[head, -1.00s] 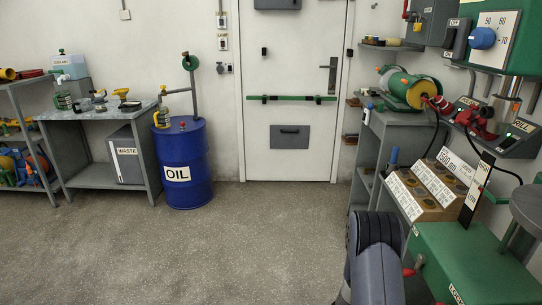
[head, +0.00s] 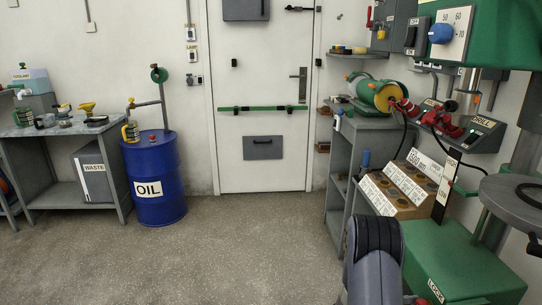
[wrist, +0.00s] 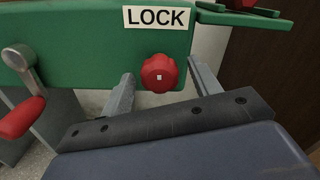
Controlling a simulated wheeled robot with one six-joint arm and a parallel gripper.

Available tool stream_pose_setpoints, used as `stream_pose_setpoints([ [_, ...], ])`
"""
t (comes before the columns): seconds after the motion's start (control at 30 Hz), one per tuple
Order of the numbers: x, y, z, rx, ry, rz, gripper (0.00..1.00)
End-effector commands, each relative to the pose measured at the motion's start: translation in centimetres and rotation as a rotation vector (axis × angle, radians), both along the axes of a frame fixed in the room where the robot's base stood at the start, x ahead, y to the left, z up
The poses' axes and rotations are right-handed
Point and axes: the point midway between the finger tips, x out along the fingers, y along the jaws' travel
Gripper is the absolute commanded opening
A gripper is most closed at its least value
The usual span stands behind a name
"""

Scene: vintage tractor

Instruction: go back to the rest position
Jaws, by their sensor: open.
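My gripper (wrist: 163,88) shows in the wrist view with its two grey fingers apart and nothing held between them. A round red knob (wrist: 159,73) on a green panel (wrist: 80,37) appears between the fingers. I cannot tell whether the fingers touch it. A white LOCK label (wrist: 159,18) is above the knob, and it also shows at the lower right of the head view (head: 436,291). In the head view my arm is at the bottom, right of centre, and my gripper is hidden.
A lever with a red handle (wrist: 22,118) is left of the knob. A green machine base (head: 465,265) and a grey round table (head: 515,203) stand close on the right. A blue oil drum (head: 155,170) stands by the white door (head: 262,100). The floor (head: 240,250) is open.

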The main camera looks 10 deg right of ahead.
Motion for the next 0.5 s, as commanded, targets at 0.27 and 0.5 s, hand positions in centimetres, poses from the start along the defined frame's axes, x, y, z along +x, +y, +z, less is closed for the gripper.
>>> stream_pose_setpoints([
  [0.27, 0.05, 0.0, -0.27, -0.027, -0.244, 0.0, 0.59],
  [0.5, 0.11, 0.0, -0.25, -0.051, -0.459, 0.0, 0.59],
])
